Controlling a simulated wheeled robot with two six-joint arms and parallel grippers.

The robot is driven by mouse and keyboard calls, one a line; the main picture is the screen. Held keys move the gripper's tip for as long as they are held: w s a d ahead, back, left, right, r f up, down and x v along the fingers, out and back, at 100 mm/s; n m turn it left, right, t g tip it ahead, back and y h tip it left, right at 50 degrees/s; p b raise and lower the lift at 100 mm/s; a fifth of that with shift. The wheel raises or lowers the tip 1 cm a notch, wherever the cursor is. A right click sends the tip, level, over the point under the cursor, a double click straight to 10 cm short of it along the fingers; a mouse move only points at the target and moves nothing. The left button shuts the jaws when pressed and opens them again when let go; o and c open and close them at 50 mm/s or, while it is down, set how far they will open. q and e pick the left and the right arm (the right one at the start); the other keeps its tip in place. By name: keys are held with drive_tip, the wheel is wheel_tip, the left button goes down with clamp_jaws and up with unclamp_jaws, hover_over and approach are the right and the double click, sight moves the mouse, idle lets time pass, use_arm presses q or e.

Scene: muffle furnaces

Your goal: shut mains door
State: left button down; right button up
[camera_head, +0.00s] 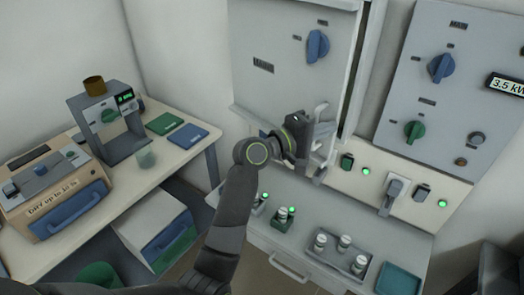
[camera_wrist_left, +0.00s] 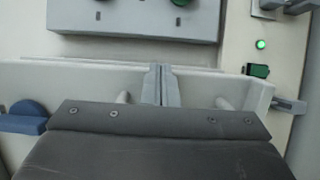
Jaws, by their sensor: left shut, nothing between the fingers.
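The mains door (camera_head: 285,85) is a grey panel labelled MAIN with a blue knob (camera_head: 318,46). It stands ajar, with a dark gap along its right edge. My left gripper (camera_head: 322,130) is at the door's lower right part, its fingers shut with nothing between them. In the left wrist view the shut fingers (camera_wrist_left: 161,84) lie against or just in front of a pale panel (camera_wrist_left: 70,78), with a blue knob (camera_wrist_left: 28,120) at left. Whether they touch it I cannot tell. My right gripper is not in view.
A grey control panel (camera_head: 455,75) with knobs stands at right. Below, a bench holds a tray (camera_head: 335,262) of small jars and a teal tray (camera_head: 399,279). A desk at left carries a furnace (camera_head: 60,200) and a grey instrument (camera_head: 108,125).

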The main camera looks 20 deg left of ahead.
use_arm(q)
drive_tip(key=w+d+b, duration=0.2)
drive_tip(key=w+d, duration=0.2)
drive_tip(key=w, duration=0.3)
drive_tip(key=shift+w+d+r, duration=0.15)
drive_tip(key=shift+d+r, duration=0.05)
drive_tip(key=shift+r, duration=0.2)
